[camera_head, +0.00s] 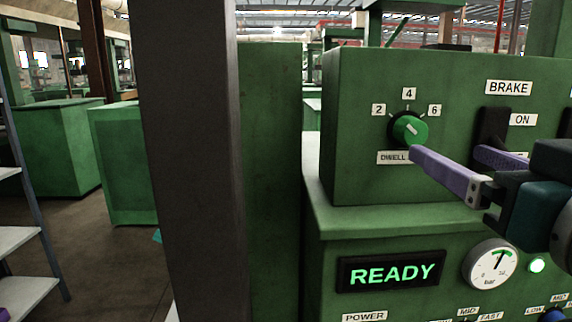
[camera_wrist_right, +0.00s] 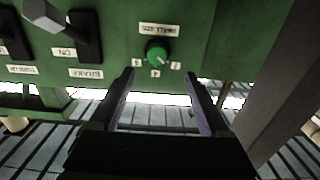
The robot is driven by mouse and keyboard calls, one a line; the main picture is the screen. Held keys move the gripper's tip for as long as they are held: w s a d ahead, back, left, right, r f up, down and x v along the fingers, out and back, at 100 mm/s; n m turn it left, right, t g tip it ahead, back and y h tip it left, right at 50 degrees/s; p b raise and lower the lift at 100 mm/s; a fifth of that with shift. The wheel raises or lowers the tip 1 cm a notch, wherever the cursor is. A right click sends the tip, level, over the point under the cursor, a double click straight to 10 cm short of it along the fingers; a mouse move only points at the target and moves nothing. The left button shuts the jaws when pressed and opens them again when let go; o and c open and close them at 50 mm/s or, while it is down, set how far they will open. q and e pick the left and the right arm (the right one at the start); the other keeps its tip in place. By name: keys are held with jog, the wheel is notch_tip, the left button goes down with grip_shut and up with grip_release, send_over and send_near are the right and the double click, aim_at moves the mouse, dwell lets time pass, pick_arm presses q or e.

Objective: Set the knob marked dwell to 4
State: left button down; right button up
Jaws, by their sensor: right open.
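The dwell knob (camera_head: 408,130) is a round green dial with a white pointer line on a green panel, above a DWELL label (camera_head: 393,158). Marks 2, 4 and 6 stand around it; the line slants toward the upper left, toward the 2. In the right wrist view the knob (camera_wrist_right: 157,51) appears upside down, just beyond the fingertips. My right gripper (camera_head: 446,153) has its purple fingers spread, in front of the panel and apart from the knob. In the wrist view the open gripper (camera_wrist_right: 159,78) has nothing between its fingers. My left gripper is not in view.
A black BRAKE switch (camera_head: 492,128) is right of the knob, partly behind my right gripper. A ledge (camera_head: 400,217) juts out under the upper panel.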

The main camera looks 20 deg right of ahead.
aim_at(416, 134)
jog(key=x, duration=0.2)
jog(key=p+x, duration=0.1)
jog(key=x, duration=0.2)
jog(key=p+x, duration=0.1)
jog(key=x, duration=0.2)
jog(key=shift+d+r, duration=0.2)
jog(key=shift+d, duration=0.1)
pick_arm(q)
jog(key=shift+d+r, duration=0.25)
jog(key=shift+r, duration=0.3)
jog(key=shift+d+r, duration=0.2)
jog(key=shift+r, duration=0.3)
pick_arm(e)
jog(key=shift+x, duration=0.8)
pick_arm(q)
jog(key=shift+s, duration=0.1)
pick_arm(e)
jog(key=shift+a+f, duration=0.1)
jog(key=shift+c, duration=0.2)
jog(key=c, duration=0.3)
grip_shut()
